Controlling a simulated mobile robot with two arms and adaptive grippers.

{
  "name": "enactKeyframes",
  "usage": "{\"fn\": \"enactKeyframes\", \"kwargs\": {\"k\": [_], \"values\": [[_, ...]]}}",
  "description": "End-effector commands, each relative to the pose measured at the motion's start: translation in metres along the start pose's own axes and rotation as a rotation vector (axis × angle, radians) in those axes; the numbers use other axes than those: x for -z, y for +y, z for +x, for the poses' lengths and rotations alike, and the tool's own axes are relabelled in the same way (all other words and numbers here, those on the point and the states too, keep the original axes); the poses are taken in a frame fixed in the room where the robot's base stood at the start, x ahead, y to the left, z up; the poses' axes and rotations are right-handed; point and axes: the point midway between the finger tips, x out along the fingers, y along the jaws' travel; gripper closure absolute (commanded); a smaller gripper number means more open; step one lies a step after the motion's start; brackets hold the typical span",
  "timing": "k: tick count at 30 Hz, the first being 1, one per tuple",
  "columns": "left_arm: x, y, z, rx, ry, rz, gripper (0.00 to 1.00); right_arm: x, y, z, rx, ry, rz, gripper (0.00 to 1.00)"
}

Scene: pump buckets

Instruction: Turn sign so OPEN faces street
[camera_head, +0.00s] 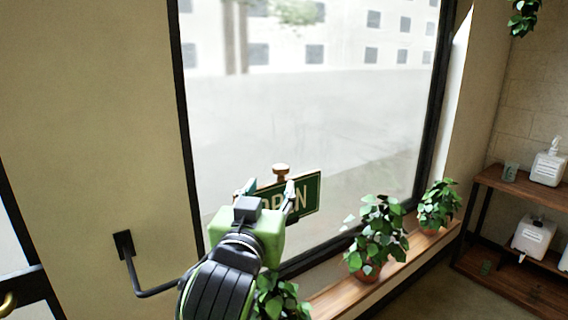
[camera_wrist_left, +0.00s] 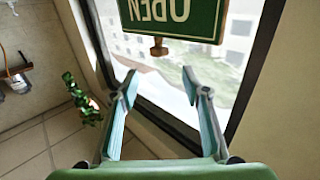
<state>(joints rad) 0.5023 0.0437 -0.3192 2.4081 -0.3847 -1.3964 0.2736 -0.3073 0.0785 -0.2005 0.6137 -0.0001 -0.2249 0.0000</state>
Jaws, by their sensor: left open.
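The green sign (camera_head: 307,196) hangs in front of the window, and its face with OPEN is turned toward the room and me. A small copper-coloured knob (camera_head: 281,170) sits at its top edge. In the left wrist view the sign (camera_wrist_left: 172,14) appears upside down at the top, with the knob (camera_wrist_left: 158,47) below it. My left gripper (camera_head: 268,192) is open and empty. It is close to the sign and hides part of its left side in the head view. In the left wrist view the knob lies beyond the open fingertips (camera_wrist_left: 159,80), apart from them. My right gripper is not in view.
The window (camera_head: 310,110) looks onto a grey street. Potted plants (camera_head: 375,240) stand on the wooden sill (camera_head: 335,297), close to my left arm. A black bracket (camera_head: 125,246) juts from the wall at left. A shelf (camera_head: 510,183) with white pump containers is at right.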

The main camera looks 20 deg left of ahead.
Motion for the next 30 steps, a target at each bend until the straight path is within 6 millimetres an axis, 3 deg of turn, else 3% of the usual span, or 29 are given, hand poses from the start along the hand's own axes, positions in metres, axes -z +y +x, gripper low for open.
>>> {"fn": "enactKeyframes", "kwargs": {"k": [3, 6, 15, 21, 30], "values": [[0.002, -0.001, 0.026, 0.003, -0.003, 0.004, 0.57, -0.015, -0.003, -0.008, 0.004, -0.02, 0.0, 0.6], [0.002, -0.001, 0.049, 0.004, -0.004, 0.004, 0.57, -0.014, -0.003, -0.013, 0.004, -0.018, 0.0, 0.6], [0.001, -0.001, 0.101, 0.002, -0.002, 0.002, 0.57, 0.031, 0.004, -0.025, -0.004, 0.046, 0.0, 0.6], [0.0, -0.001, 0.114, 0.002, -0.002, 0.001, 0.57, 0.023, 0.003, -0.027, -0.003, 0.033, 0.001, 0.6], [-0.001, -0.001, 0.115, 0.001, -0.001, 0.001, 0.6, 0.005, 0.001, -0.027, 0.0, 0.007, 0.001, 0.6]]}}
